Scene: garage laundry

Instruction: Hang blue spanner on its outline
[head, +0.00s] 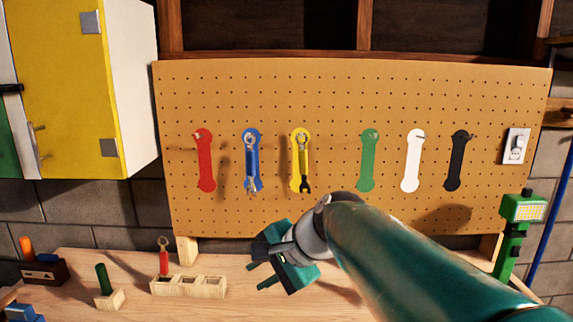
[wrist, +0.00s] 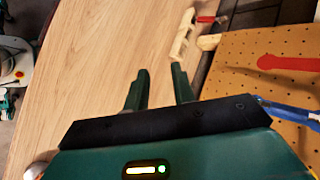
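The blue spanner (head: 251,165) hangs on the pegboard over its blue outline (head: 250,135). Its metal ring is at the top near the peg and its open jaw points down. Something blue on the board also shows at the right of the wrist view, partly cut off by my gripper. My gripper (head: 258,275) is below the board, over the workbench, pointing left. In the wrist view my gripper (wrist: 160,72) has its two fingers apart with nothing between them. It is clear of the blue spanner.
A yellow spanner (head: 304,160) hangs on the yellow outline. The red (head: 206,165), green (head: 368,165), white (head: 412,165) and black (head: 457,165) outlines are bare. A red spanner (head: 164,262) stands in a wooden holder (head: 190,289). A green-handled tool (head: 103,280) stands left of it.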

